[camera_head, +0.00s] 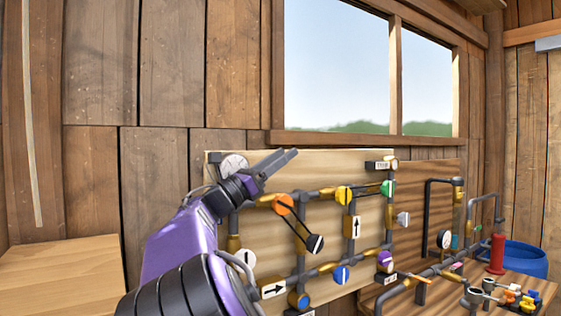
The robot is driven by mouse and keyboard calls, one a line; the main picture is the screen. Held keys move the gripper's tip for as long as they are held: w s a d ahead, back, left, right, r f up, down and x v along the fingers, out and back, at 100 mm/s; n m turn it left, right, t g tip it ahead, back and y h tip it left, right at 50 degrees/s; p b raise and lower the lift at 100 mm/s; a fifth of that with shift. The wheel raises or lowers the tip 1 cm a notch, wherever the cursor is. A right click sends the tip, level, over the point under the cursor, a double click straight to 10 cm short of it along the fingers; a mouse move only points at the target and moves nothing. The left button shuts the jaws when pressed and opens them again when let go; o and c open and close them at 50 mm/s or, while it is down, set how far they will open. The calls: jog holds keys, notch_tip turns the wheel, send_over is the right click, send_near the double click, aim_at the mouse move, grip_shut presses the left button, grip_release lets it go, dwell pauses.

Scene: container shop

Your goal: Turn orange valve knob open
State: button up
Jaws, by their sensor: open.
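The orange valve knob (283,204) is a round knob on a pipe run mounted on the light wooden board (375,215). My gripper (290,154) is in front of the upper left of the board, up and slightly left of the orange knob in the picture. Its two dark fingers point to the upper right, and it is open with nothing between the fingers. No contact with the orange knob shows. My purple arm comes in from the lower left and hides part of the board's left side.
The board also carries a yellow knob (343,195), a green knob (388,188), a blue knob (341,274), a purple knob (384,258) and a gauge (233,166). A wooden table (62,268) is at left. A blue barrel (527,258) stands at right.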

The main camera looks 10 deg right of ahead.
aim_at(283, 204)
jog(key=s+a+f+g+y+p, duration=0.1)
jog(key=s+a+f+g+y, duration=0.3)
jog(key=a+f, duration=0.65)
jog(key=shift+t+y, duration=0.7)
jog(key=shift+t, duration=0.1)
jog(key=x, duration=0.5)
jog(key=r+x, duration=0.1)
jog(key=x, duration=0.9)
jog(key=shift+s+r, duration=0.2)
jog(key=shift+r, duration=0.1)
grip_shut()
